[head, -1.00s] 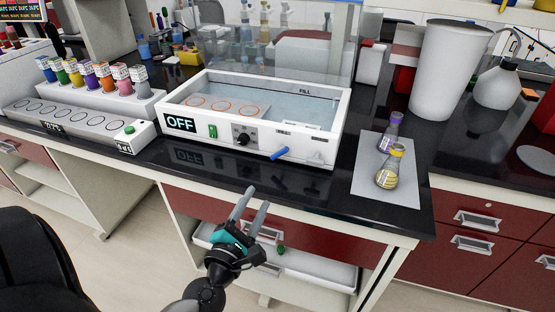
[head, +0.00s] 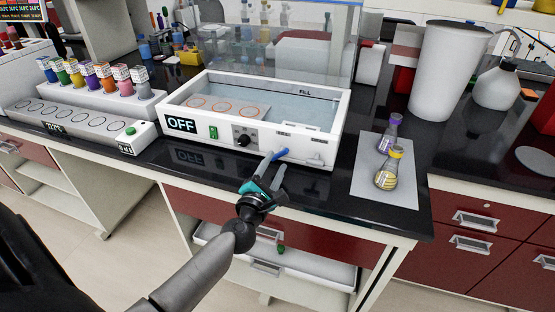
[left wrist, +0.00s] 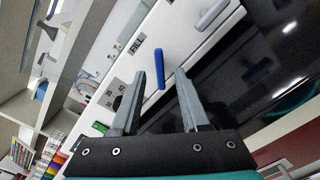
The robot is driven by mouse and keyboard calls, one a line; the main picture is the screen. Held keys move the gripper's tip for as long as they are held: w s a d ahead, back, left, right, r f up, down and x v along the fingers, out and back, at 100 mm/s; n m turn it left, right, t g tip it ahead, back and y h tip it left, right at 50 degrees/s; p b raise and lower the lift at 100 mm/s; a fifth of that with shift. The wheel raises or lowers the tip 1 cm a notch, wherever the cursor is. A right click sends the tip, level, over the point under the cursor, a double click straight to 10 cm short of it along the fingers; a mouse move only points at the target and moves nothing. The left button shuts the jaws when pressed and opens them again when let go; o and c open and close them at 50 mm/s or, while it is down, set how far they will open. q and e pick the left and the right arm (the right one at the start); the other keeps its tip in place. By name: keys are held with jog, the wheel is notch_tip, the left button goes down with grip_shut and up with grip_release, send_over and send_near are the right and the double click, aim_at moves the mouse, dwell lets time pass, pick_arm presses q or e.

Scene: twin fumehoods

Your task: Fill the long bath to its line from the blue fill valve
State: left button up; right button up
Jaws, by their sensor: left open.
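The long bath (head: 208,147) is a white open box on the black bench, with an OFF display, a green switch and a black knob on its front. In the wrist view the blue handle lies between and just beyond the fingertips, apparently unheld. My right gripper is out of view.
A grey handle (left wrist: 212,14) sits to the right of the blue valve on the bath front. Two flasks stand on a white mat (head: 370,180) at right, near a tall white container (head: 447,75). A vial rack (head: 85,120) stands at left. The drawer below is ajar.

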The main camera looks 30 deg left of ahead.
aim_at(281, 152)
pick_arm(q)
jog(key=shift+x, duration=1.25)
grip_shut()
